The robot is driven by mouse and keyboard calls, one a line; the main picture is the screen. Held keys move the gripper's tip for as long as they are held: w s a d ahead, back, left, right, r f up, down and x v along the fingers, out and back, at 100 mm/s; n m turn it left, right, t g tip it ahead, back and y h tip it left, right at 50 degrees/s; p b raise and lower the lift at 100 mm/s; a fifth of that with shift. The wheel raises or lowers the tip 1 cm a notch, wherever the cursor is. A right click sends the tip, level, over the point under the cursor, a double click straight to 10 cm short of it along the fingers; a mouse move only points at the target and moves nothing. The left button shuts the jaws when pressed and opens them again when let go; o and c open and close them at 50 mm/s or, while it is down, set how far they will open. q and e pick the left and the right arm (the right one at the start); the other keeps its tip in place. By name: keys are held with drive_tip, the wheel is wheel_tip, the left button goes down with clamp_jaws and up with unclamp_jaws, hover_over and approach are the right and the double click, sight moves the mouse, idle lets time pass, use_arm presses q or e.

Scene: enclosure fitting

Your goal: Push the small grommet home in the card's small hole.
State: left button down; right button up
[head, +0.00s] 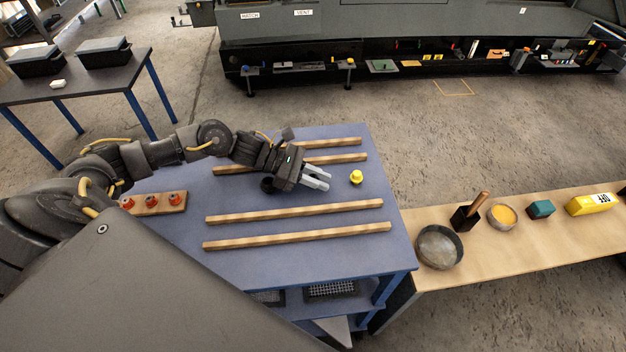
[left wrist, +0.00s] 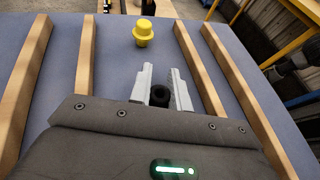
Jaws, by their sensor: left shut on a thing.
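My left gripper (head: 317,179) is over the blue table, pointing right. In the left wrist view its two grey fingers (left wrist: 163,86) stand on either side of a small black ring-shaped piece (left wrist: 160,97), which looks like the small grommet, and are shut on it. In the head view the fingers hide this piece. I cannot make out the card or its small hole in either view. A yellow stepped plug (head: 356,177) stands on the table just beyond the fingertips, apart from them; it also shows in the left wrist view (left wrist: 143,32). My right gripper is not in view.
Several wooden rails (head: 295,211) lie across the blue table (head: 300,262). A wooden block (head: 160,204) with red pieces sits at left. A wooden bench (head: 480,262) at right holds a round pan (head: 439,247), bowl and boxes. A dark shelf unit (head: 400,40) stands behind.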

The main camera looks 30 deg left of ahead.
use_arm(q)
drive_tip(key=shift+f, duration=0.1)
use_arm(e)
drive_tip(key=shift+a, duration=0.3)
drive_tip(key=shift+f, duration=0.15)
